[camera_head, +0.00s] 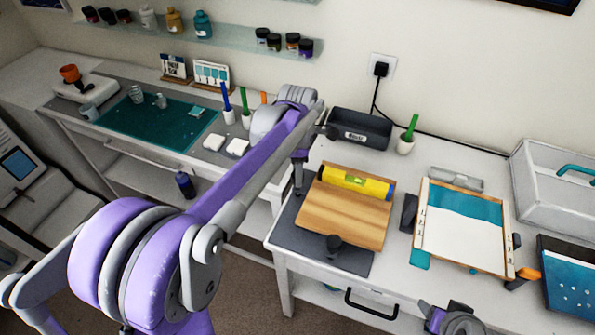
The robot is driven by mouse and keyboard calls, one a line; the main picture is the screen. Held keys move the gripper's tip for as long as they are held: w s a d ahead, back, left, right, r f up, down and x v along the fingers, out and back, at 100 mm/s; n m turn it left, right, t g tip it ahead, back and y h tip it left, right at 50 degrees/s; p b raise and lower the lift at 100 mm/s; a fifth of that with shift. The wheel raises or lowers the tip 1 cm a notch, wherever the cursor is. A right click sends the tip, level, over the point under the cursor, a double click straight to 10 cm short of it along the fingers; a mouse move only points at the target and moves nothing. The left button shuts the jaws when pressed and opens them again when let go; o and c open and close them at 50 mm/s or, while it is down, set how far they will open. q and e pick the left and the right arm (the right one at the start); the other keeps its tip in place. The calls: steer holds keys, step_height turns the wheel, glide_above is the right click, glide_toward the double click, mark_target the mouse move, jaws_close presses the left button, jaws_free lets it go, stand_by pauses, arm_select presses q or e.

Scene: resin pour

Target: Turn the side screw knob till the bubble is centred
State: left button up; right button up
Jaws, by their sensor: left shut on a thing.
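A wooden board (340,215) rests on a dark grey base plate (350,262) on the right-hand table. A yellow spirit level (375,187) lies across its back part, with a green vial; its bubble is too small to read. A black knob (335,243) stands at the board's front edge. My left gripper (298,191) points down at the board's left side and is shut on the side screw knob, which the fingers hide. Part of my right arm, with its gripper end (452,320), shows at the bottom edge, away from the board; its jaws are not clear.
Right of the board lies a framed tray (463,262) with a white and teal sheet. Behind the board are a dark bin (360,128) and a cup with a green tool (405,144). My left arm crosses over the gap between tables.

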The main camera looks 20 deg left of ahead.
arm_select(q)
jaws_close()
steer(key=m, duration=0.3)
steer(key=shift+m+b, duration=0.3)
steer(key=m, duration=0.4)
steer(key=shift+m, duration=0.3)
steer(key=m, duration=0.4)
steer(key=shift+s+b, duration=0.1)
steer(key=shift+b, duration=0.3)
steer(key=shift+m, duration=2.1)
arm_select(e)
steer(key=shift+s+f, duration=0.3)
steer(key=shift+f, duration=0.3)
steer(key=shift+s+f, duration=0.25)
steer(key=shift+f, duration=0.35)
